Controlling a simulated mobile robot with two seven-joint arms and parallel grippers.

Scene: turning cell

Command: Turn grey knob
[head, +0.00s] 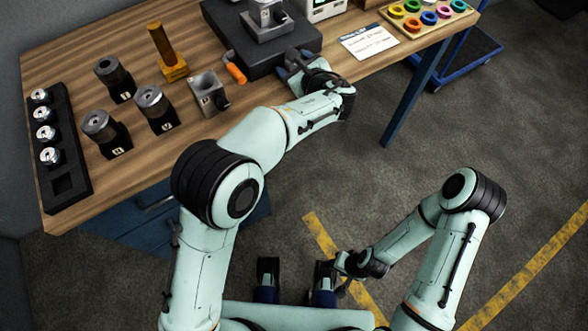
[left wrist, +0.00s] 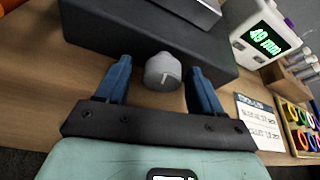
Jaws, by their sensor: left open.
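The grey knob (left wrist: 163,72) is a rounded cap with a short pale mark, at the front side of a dark block (left wrist: 140,30) in the left wrist view. My left gripper (left wrist: 160,84) is open, with one blue finger on each side of the knob and visible gaps between. In the head view my left gripper (head: 291,65) is at the front edge of the dark block (head: 262,58), and the knob is hidden there. My right gripper (head: 352,268) hangs low over the floor, away from the table; its fingers are not clear.
An orange handle (head: 236,73) lies left of the dark block. Grey parts on black stands, such as one (head: 98,124), and a black rack (head: 62,178) fill the table's left. A printed card (head: 368,42) and a tray of coloured rings (head: 412,24) are right.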

